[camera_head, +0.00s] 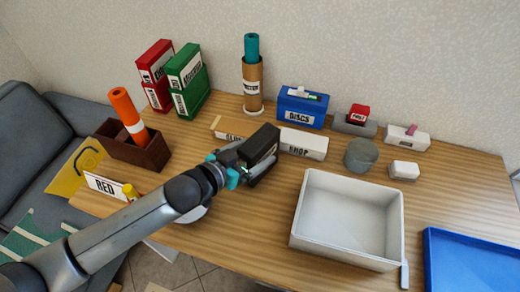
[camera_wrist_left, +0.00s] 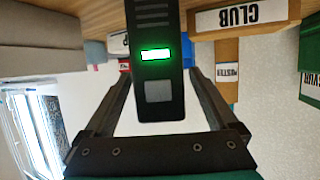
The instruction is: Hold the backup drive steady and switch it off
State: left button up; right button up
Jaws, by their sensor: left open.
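The backup drive (camera_head: 260,143) is a black box on the table's middle, partly hidden by my left gripper in the head view. In the left wrist view the drive (camera_wrist_left: 157,20) shows a lit green indicator (camera_wrist_left: 155,55) and a grey square button (camera_wrist_left: 158,91). My left gripper (camera_head: 259,166) is at the near side of the drive. In the left wrist view its fingers (camera_wrist_left: 161,80) are open, one on each side of the drive, with gaps visible. My right gripper is not in view.
A white CLUB block (camera_wrist_left: 240,16) and a SHOP block (camera_head: 303,143) stand close to the drive. A white tray (camera_head: 348,253) is to the right, with a blue tray (camera_head: 470,262) beyond. A brown box (camera_head: 132,150) with an orange cylinder is to the left.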

pick_arm(q)
jog(key=shift+x, duration=1.5)
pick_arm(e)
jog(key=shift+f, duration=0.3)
pick_arm(q)
grip_shut()
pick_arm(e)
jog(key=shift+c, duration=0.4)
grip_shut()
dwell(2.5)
